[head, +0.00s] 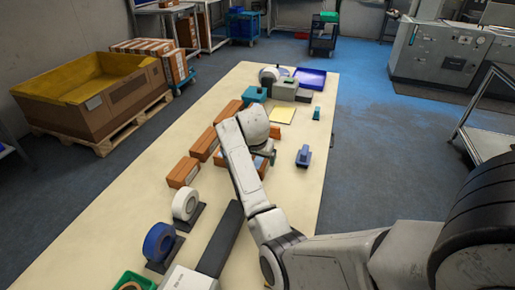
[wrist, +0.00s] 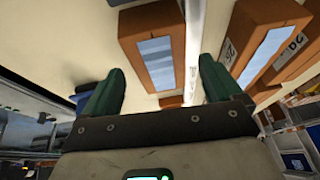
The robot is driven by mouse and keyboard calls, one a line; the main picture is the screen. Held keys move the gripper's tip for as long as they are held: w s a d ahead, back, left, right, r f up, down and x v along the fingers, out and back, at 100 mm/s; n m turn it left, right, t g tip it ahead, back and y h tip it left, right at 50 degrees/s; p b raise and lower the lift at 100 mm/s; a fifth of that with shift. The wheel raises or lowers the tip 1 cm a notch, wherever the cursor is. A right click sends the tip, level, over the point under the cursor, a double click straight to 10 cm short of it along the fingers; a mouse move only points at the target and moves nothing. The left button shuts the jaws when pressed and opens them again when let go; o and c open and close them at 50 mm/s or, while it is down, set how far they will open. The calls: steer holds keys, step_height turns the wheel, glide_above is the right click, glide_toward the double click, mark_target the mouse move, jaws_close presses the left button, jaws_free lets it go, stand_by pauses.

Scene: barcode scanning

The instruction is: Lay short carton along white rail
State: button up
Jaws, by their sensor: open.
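My gripper (wrist: 160,85) is open, with its two green fingers apart and nothing between their tips. In the wrist view a brown carton (wrist: 154,50) with a pale label lies ahead, in line with the gap between the fingers and apart from them. I cannot tell its length for sure. The white rail (wrist: 194,45) runs just right of this carton. In the head view my gripper (head: 270,155) is over the middle of the table, mostly hidden by my own arm. A brown carton (head: 228,158) shows partly behind the arm there.
More brown cartons (head: 183,172) stand in a row along the table's left side; one (wrist: 265,35) lies right of the rail. A blue device (head: 303,156) stands right of my gripper. Tape rolls (head: 185,204) stand nearer, and a blue tray (head: 312,77) lies at the far end.

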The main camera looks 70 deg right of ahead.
steer(key=v, duration=1)
steer(key=shift+b, duration=0.3)
steer(key=shift+r, duration=0.15)
